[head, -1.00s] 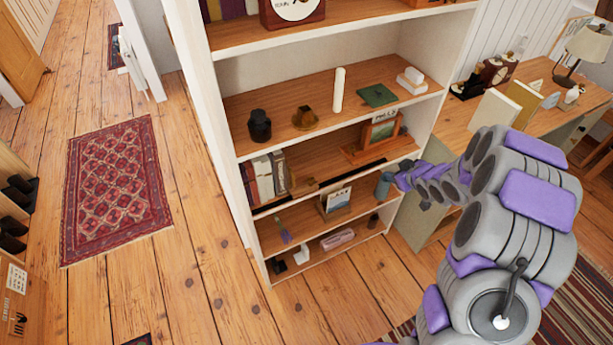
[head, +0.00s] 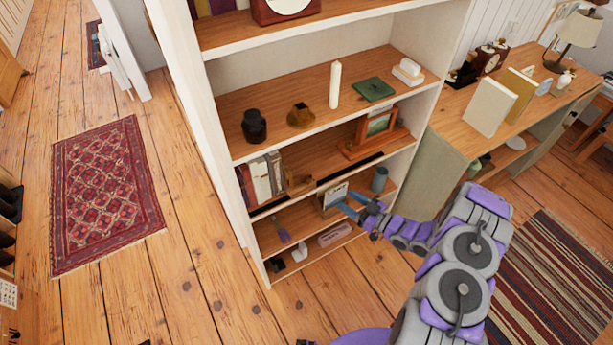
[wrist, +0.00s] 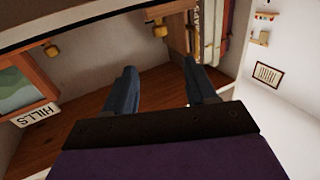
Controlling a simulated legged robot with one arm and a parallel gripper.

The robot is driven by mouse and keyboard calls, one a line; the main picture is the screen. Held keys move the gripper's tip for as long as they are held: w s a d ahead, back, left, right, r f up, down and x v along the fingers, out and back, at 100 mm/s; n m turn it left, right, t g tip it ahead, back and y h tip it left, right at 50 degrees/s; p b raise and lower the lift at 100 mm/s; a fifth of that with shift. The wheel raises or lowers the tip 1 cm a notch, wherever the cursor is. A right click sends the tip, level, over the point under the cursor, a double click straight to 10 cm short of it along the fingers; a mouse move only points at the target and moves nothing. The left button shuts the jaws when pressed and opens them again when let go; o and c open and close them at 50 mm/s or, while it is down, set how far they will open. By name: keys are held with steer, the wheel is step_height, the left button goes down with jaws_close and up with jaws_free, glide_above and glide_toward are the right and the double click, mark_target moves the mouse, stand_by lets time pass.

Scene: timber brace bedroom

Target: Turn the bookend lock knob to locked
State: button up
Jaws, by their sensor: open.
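The wooden bookend (head: 298,183) stands at the right end of the row of books (head: 262,180) on the middle shelf. In the wrist view a brass-coloured knob (wrist: 160,28) shows beside the wooden bookend (wrist: 178,32). I cannot tell from these frames whether the knob is at locked. My gripper (head: 346,202) is open and empty, in front of the shelves, right of and lower than the bookend in the head view. In the wrist view the blue-grey fingers of my gripper (wrist: 160,72) are apart, with the knob beyond them and touching neither.
A framed picture (head: 378,125) stands on the shelf right of the bookend; its HILLS label (wrist: 37,116) shows in the wrist view. A second brass-coloured piece (wrist: 51,50) is near it. A cylinder (head: 379,180) and a small picture (head: 334,196) stand lower.

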mark_target(308, 177)
steer(key=b+x, duration=0.4)
steer(key=x, duration=1.3)
steer(key=shift+a, duration=0.2)
steer(key=c, duration=1)
